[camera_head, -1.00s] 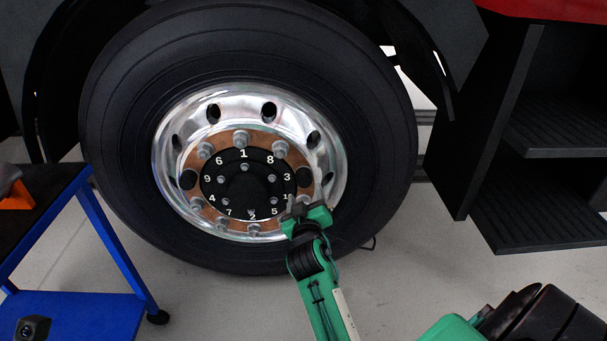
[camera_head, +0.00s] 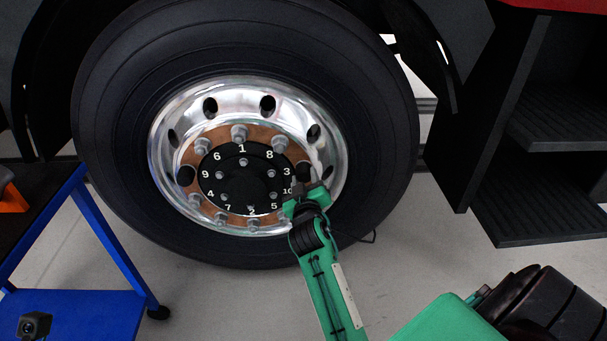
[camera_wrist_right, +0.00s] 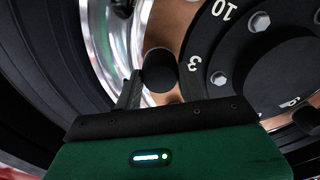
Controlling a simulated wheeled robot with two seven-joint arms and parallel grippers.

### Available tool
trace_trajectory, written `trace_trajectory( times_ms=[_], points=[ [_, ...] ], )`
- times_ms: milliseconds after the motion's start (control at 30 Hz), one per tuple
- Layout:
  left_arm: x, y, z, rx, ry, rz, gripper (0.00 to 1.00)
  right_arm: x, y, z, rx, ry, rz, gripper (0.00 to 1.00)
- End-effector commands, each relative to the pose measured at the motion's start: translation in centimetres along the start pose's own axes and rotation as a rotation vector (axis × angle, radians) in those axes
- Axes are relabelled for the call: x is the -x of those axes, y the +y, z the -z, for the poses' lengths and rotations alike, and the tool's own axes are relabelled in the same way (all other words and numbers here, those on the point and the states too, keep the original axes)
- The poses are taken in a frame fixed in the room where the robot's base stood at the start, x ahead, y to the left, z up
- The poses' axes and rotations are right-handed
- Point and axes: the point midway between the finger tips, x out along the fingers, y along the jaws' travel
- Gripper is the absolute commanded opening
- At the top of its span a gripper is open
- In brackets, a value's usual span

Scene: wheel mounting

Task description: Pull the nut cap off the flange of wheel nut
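The wheel (camera_head: 110,130) has a shiny metal rim with a brown flange ring (camera_head: 265,133) around a black numbered hub (camera_head: 240,180). Grey wheel nuts (camera_head: 239,133) sit around the flange. Two dark round caps show on it, one at the left (camera_head: 186,176) and one at the right, beside the number 3. My right gripper (camera_head: 299,190) is at the right cap's lower edge and partly covers that area. In the right wrist view, the dark nut cap (camera_wrist_right: 160,70) stands just ahead of the gripper, with one finger (camera_wrist_right: 131,90) close at its left. My left gripper is out of view.
A blue cart (camera_head: 118,250) with a dark top stands at the left, carrying an orange item (camera_head: 12,198). A small black object (camera_head: 34,325) sits on its lower shelf. Black vehicle steps (camera_head: 535,200) are at the right. Floor is clear below the wheel.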

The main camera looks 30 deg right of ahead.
Motion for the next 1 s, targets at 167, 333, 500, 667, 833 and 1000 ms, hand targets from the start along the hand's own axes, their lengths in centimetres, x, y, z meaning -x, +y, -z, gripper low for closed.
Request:
trace_trajectory(
  times_ms=[167,333,500,667,833,1000],
  points=[
    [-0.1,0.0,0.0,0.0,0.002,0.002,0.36,0.0,0.0,0.0,0.0,0.0,0.0,0.16],
    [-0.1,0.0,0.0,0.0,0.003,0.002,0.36,0.1,0.0,0.0,0.0,0.0,0.0,0.12],
    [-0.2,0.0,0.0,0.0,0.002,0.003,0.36,0.5,0.0,0.0,0.0,0.0,0.0,0.12],
    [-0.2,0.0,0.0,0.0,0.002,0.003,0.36,0.9,0.0,0.0,0.0,0.0,0.0,0.12],
    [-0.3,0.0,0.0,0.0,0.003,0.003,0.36,1.5,0.0,0.0,0.0,-0.001,0.001,0.12],
    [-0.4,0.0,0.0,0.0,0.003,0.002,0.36,2.0,0.0,0.0,-0.001,0.0,0.0,0.12]
  ],
)
